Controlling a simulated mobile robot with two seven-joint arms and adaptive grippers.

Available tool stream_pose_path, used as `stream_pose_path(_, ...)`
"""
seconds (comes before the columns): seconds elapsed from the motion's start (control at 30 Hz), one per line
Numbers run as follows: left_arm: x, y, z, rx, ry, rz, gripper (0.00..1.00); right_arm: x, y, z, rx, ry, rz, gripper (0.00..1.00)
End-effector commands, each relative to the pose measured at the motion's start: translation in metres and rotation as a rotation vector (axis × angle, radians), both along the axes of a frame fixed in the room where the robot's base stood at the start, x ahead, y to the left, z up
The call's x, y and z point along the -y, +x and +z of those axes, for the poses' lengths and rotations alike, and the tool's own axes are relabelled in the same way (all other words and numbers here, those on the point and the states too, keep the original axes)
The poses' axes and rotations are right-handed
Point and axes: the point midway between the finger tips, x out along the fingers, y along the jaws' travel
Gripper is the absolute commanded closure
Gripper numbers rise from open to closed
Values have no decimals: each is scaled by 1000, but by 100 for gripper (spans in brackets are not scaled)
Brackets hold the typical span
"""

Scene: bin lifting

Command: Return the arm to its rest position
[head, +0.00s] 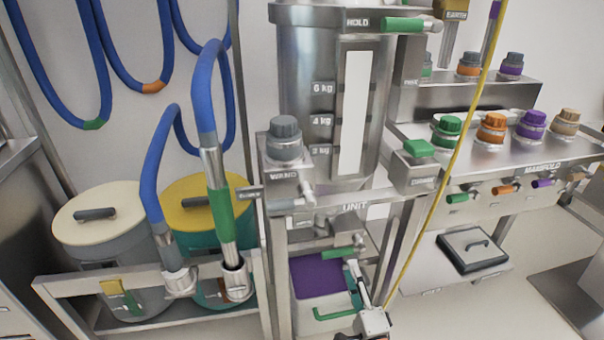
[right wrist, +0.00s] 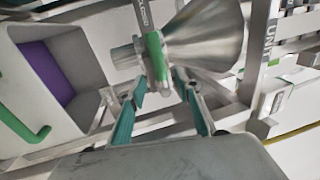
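My right gripper (head: 354,272) is low in front of the metal unit, at the right side of a bin. It also shows in the right wrist view (right wrist: 160,84), where its two teal fingers are apart with nothing held between them. A green valve handle (right wrist: 157,57) under the metal cone (right wrist: 208,35) lies just beyond the fingertips; I cannot tell whether they touch it. That handle also shows in the head view (head: 342,253). My left gripper is in neither view.
The pale bin (head: 300,308), with a purple interior and green handle (head: 335,314), stands under the unit. A yellow cable (head: 440,188) hangs near my right arm. Blue hoses (head: 205,90) and two lidded drums (head: 100,212) are left. A valve-topped manifold (head: 530,160) is right.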

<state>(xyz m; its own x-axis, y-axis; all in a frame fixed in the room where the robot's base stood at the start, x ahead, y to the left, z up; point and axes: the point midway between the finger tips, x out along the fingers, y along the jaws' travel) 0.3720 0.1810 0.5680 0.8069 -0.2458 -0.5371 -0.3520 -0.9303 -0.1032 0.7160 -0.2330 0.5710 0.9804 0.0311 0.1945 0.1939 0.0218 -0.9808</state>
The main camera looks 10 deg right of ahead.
Motion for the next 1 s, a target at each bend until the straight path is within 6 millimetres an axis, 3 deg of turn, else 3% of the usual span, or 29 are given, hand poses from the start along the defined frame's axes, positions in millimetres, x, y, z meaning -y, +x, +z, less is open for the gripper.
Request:
stream_pose_path(0.17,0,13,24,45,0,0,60,-6,-14,17,-20,-113,9,66)
stream_pose_path(0.2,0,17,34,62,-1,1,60,-9,-22,22,-32,-171,14,66)
stream_pose_path(0.3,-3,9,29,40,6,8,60,-17,-49,36,-72,-358,31,66)
stream_pose_path(0.37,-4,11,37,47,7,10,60,-22,-70,41,-103,-488,47,66)
stream_pose_path(0.57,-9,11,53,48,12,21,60,-34,-147,46,-203,-910,126,66)
stream_pose_path(0.7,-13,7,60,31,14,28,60,-37,-210,48,-265,-1204,215,66)
stream_pose_path(0.9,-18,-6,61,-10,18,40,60,-36,-301,51,-331,-1569,376,66)
stream_pose_path(1.0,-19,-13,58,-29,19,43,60,-34,-334,53,-348,-1692,447,66)
